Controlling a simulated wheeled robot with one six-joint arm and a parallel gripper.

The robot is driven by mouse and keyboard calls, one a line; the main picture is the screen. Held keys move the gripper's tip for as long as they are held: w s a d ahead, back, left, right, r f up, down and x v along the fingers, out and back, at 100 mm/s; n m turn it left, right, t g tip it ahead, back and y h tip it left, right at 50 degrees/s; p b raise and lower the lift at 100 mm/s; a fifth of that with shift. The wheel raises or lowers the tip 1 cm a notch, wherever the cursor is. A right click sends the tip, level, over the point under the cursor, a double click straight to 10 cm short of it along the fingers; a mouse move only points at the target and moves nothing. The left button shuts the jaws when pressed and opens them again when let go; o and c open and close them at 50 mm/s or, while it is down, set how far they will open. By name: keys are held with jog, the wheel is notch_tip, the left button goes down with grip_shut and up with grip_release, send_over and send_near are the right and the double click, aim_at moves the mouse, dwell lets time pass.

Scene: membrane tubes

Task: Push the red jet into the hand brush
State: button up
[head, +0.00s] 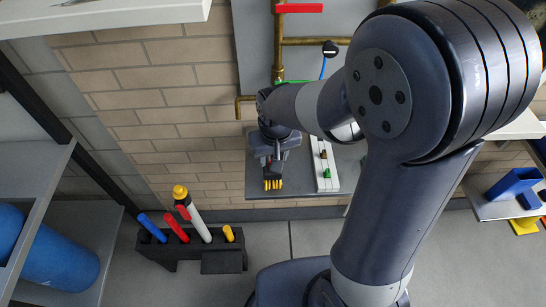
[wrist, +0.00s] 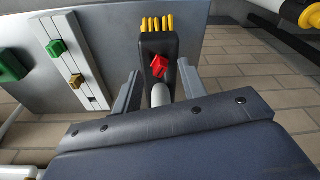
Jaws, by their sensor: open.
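The hand brush (wrist: 150,48) is a black block with a row of yellow bristles, just beyond my fingertips in the wrist view. Its yellow bristles also show in the head view (head: 272,184). A red piece (wrist: 158,67), which looks like the red jet, lies against the face of the brush at the end of a short white cylinder (wrist: 160,95). I cannot tell how deep it sits. My gripper (wrist: 158,80) is open, with one finger on each side of the cylinder. In the head view my gripper (head: 272,158) hides the joint.
A grey shelf (head: 300,188) holds a white rail (head: 326,165) with green and brass blocks, right of my gripper. A black rack (head: 190,260) on the floor holds blue, red, white and yellow tubes. Brass pipes (head: 281,50) run along the wall behind. A blue cylinder (head: 55,255) lies at left.

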notch_tip(320, 180, up, 9)
jog(key=s, duration=0.1)
jog(key=shift+s+d, duration=0.15)
jog(key=shift+s, duration=0.1)
